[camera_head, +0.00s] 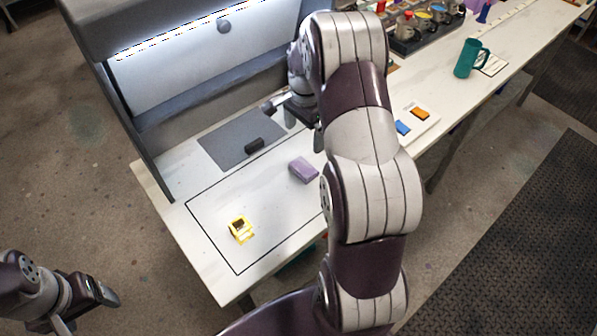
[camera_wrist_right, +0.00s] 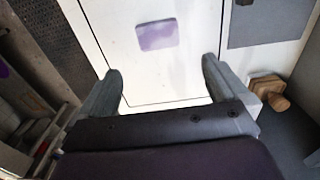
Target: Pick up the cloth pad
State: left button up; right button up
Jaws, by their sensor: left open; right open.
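The cloth pad (camera_head: 303,169) is a small purple rectangle lying on the white bench, inside a black outlined area. In the right wrist view the pad (camera_wrist_right: 157,35) lies flat beyond the fingertips, between their lines. My right gripper (camera_wrist_right: 160,80) is open and empty, with its fingers wide apart and clear of the pad. In the head view my right arm hides most of this gripper, which is above the bench behind the pad. My left gripper (camera_head: 98,292) is open at the lower left, off the bench and far from the pad.
A yellow block-like item (camera_head: 241,230) sits in the outlined area, left of the pad. A black item (camera_head: 254,145) lies on a grey mat (camera_head: 225,140). A teal mug (camera_head: 467,59) and a dark rack of cups (camera_head: 405,42) stand farther right. A grey hood (camera_head: 190,85) backs the bench.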

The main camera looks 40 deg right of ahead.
aim_at(304, 166)
jog(key=f, duration=0.2)
jog(key=f+p, duration=0.1)
jog(key=f, duration=0.1)
jog(key=shift+d, duration=0.3)
jog(key=shift+a+f, duration=0.25)
jog(key=shift+f, duration=0.35)
jog(key=shift+a+f, duration=0.25)
jog(key=shift+f, duration=0.35)
jog(key=shift+f+p, duration=0.4)
jog(key=shift+p, duration=0.1)
jog(key=f, duration=0.1)
jog(key=f+p, duration=0.1)
jog(key=f, duration=0.2)
jog(key=shift+s+d+f+p, duration=0.15)
jog(key=shift+d+f+p, duration=0.1)
jog(key=shift+p, duration=0.05)
jog(key=shift+f, duration=0.3)
jog(key=shift+a, duration=0.15)
jog(key=shift+r, duration=0.1)
jog(key=c, duration=0.9)
